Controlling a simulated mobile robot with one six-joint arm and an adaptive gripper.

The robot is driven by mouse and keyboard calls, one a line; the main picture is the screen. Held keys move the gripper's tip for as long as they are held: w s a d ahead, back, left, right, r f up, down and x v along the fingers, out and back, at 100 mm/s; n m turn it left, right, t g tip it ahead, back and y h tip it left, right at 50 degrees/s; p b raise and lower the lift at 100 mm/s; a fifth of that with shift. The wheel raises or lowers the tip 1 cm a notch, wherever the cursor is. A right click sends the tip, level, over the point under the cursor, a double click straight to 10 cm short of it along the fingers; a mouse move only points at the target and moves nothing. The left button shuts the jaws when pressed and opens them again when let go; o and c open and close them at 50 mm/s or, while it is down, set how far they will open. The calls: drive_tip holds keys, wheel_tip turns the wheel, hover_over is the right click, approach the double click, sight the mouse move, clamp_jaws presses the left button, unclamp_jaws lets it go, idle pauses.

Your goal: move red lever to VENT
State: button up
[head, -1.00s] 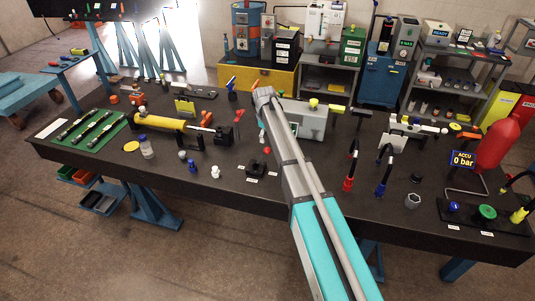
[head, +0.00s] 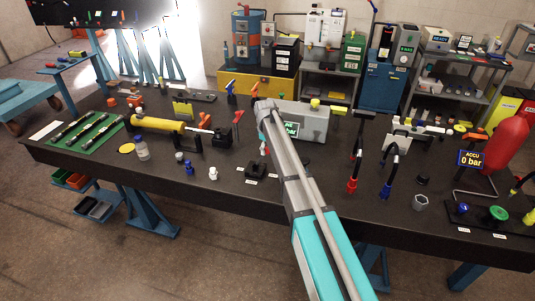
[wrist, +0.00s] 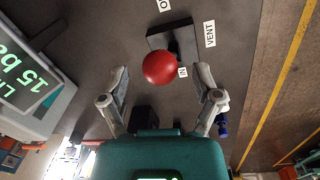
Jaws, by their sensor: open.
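The red lever's round knob (wrist: 159,68) is large in the wrist view, above a black base (wrist: 172,36). It appears beside the IN label (wrist: 183,72), with the VENT label (wrist: 210,34) farther up and right. My gripper (wrist: 161,76) is open, one finger on each side of the knob in the picture, with visible gaps. Whether the fingers are level with the knob I cannot tell. In the head view the black lever base (head: 255,172) shows left of my arm; the knob and gripper are not clearly visible there.
A grey box with a green display (wrist: 30,75) stands close to the left finger in the wrist view. A small blue fitting (wrist: 223,127) lies near the right finger. In the head view, two upright hoses with red (head: 352,187) and blue ends (head: 386,191) stand right of my arm.

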drive_tip(key=shift+f+b, duration=0.3)
drive_tip(key=shift+f, duration=0.2)
drive_tip(key=shift+d, duration=0.1)
clamp_jaws()
